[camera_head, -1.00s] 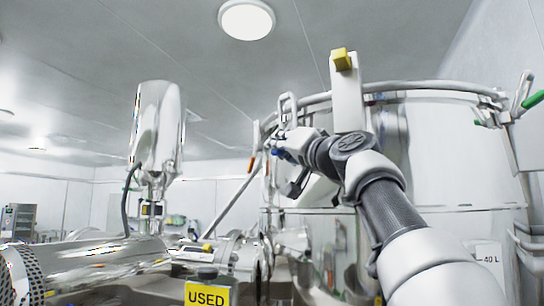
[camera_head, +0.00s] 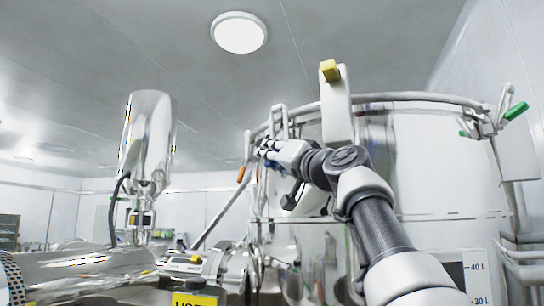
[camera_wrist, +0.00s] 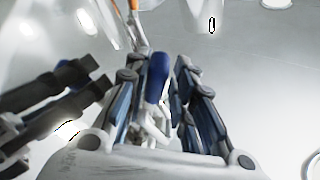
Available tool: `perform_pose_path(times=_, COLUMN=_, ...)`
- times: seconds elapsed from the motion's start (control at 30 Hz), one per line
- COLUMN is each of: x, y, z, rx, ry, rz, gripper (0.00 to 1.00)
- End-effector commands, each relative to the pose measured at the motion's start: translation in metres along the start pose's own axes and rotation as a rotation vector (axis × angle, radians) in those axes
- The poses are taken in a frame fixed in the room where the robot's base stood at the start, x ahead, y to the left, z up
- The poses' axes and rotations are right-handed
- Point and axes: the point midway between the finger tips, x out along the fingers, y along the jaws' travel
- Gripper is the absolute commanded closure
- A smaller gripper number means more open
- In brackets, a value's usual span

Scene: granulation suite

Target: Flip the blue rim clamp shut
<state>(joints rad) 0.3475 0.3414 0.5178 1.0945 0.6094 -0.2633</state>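The blue clamp handle (camera_wrist: 158,78) shows in the wrist view, standing between the two fingers of my gripper (camera_wrist: 157,85). The fingers are apart, with a narrow gap seeming to remain on each side of the handle; contact is not clear. Pale metal clamp parts show below the handle, partly hidden by the fingers. In the head view my gripper (camera_head: 268,150) is at the left side of the big steel vessel (camera_head: 440,155), just below its rim. There the blue handle is mostly hidden by the gripper, and the clamp's exact angle cannot be told.
A clamp with a yellow tip (camera_head: 330,70) stands up at the vessel's front rim. A green-handled clamp (camera_head: 515,111) is at the right, and an orange handle (camera_head: 241,174) at the left. A shiny steel cylinder (camera_head: 148,140) stands further left. A yellow sign (camera_head: 194,299) is below.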

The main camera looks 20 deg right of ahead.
Motion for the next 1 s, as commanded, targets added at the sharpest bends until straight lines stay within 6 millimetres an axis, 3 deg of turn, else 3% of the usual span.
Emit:
perform_pose_path(times=0.47, x=-0.009, y=-0.001, z=-0.001, rx=0.001, ry=-0.002, rz=-0.001, gripper=0.77)
perform_pose_path(times=0.67, x=-0.030, y=-0.001, z=-0.001, rx=0.002, ry=0.001, rz=0.002, gripper=0.77)
perform_pose_path(times=1.0, x=-0.085, y=0.000, z=-0.002, rx=0.000, ry=0.003, rz=0.004, gripper=0.77)
